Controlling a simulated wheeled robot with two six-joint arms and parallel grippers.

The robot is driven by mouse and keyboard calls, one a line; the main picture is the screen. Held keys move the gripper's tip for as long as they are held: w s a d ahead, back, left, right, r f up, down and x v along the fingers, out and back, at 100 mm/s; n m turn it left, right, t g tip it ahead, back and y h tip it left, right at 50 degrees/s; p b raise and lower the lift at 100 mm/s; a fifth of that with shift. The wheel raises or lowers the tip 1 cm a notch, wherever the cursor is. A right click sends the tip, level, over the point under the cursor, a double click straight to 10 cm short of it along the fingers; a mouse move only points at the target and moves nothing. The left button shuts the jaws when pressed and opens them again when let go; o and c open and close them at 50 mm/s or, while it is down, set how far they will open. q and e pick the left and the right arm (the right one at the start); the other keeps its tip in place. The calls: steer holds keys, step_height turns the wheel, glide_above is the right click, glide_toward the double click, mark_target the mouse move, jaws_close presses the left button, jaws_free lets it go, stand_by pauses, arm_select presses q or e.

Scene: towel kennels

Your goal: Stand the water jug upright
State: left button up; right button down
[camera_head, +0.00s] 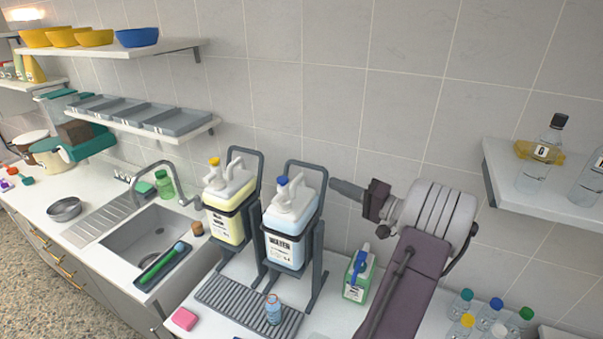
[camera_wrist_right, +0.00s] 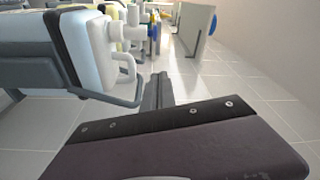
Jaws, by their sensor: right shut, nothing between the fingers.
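The water jug (camera_head: 284,245) is white with pale blue liquid, a blue cap and a "WATER" label. It sits in a dark tilting cradle (camera_head: 322,205) on the counter, spout and cap up, looking about upright. In the right wrist view the jug (camera_wrist_right: 62,50) fills the upper left, turned sideways by the camera's roll. My right gripper (camera_head: 334,184) is shut and empty, its tips just right of the cradle's upper frame. In the right wrist view the fingers (camera_wrist_right: 158,92) lie beside a cradle bar; contact is unclear. My left gripper is not in view.
A similar jug with yellow liquid (camera_head: 227,205) stands in its own cradle to the left. A ribbed drain tray (camera_head: 235,300) with a small bottle (camera_head: 273,309) lies in front.

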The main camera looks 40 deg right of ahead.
steer(key=w+a+p, duration=0.6)
steer(key=w+p, duration=0.2)
steer(key=w, duration=0.1)
steer(key=shift+f, duration=0.15)
stand_by(0.4)
